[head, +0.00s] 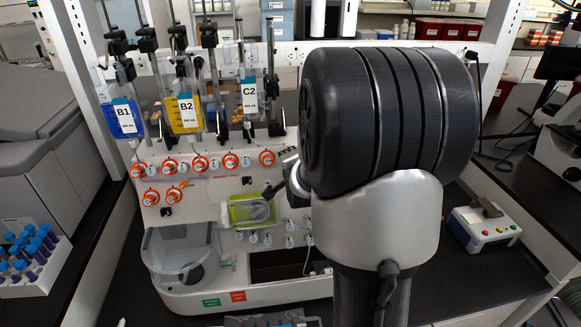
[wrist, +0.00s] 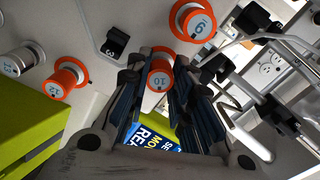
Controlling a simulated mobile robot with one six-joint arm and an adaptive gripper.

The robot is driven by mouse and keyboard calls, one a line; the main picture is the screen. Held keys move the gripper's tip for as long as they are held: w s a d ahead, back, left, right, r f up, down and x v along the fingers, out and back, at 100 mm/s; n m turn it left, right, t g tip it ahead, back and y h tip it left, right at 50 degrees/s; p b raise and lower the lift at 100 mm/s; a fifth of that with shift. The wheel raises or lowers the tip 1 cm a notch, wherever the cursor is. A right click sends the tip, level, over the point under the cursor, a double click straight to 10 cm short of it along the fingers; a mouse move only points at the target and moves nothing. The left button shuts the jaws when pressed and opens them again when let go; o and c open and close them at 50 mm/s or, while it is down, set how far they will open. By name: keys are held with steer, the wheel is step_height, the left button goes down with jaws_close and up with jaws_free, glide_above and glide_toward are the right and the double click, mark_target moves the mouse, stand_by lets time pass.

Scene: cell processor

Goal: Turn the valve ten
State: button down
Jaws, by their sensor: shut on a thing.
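Valve ten (wrist: 159,80) is a round knob with an orange collar and a blue face marked 10. In the wrist view it sits between the two dark, blue-padded fingers of my gripper (wrist: 160,92), which are shut on its sides. The number on its face appears upside down or turned. In the head view my gripper (head: 280,180) reaches the front panel of the white cell processor (head: 190,240) from the right. Valve ten cannot be made out there, hidden by the gripper and my arm.
Close by in the wrist view are another orange-collared valve (wrist: 197,22) above right and valve 12 (wrist: 65,78) at left. A black clip (wrist: 115,42) stands between them. Hanging bags (head: 185,112) are above the panel.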

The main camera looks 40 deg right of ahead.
steer(key=m+b, duration=0.2)
steer(key=m, duration=0.3)
steer(key=shift+m+b, duration=0.3)
steer(key=shift+b, duration=0.1)
stand_by(0.4)
steer(key=c, duration=1.4)
jaws_free()
steer(key=v, duration=0.7)
steer(key=shift+s+r, duration=0.15)
steer(key=shift+a, duration=0.1)
